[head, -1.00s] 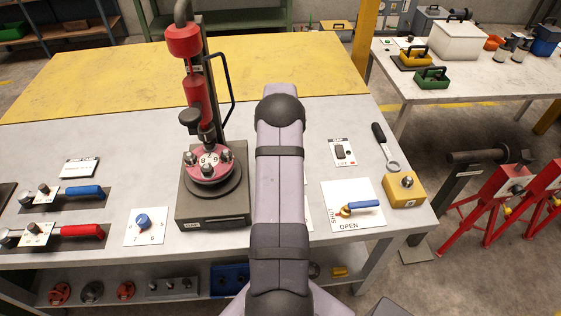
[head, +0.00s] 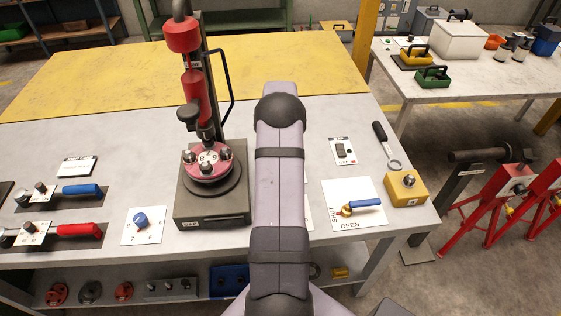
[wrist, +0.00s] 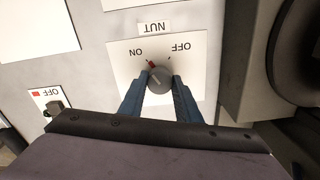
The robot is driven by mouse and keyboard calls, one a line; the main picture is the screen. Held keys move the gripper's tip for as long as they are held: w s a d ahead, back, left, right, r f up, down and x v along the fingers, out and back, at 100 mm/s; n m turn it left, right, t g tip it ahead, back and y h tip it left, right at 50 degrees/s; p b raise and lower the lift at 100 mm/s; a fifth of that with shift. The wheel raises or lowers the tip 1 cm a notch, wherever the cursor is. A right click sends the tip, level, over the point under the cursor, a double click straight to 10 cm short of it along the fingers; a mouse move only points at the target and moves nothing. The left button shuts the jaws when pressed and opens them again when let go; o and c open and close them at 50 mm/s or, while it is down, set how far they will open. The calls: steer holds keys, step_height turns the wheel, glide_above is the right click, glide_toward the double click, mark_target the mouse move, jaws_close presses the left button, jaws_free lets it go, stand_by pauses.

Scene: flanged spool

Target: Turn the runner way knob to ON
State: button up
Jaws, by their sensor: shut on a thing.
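The grey runner way knob (wrist: 159,80) sits on a white plate (wrist: 120,67) in the wrist view. ON is marked at the plate's upper left and OFF at its upper right. A red mark lies by the ON side of the knob. In the head view my own arm hides the knob and the gripper.
A dark cylindrical body (wrist: 298,70) stands close to the right of the plate. A switch (wrist: 55,107) marked OFF is at lower left. In the head view a red press (head: 208,165) stands left of my arm, and a blue-handled lever (head: 364,204) lies right of it.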

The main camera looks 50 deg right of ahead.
steer(key=shift+n, duration=0.6)
steer(key=o, duration=1.1)
steer(key=shift+c, duration=0.2)
steer(key=shift+r, duration=0.15)
steer(key=shift+r+b, duration=1.35)
steer(key=shift+r, duration=2.25)
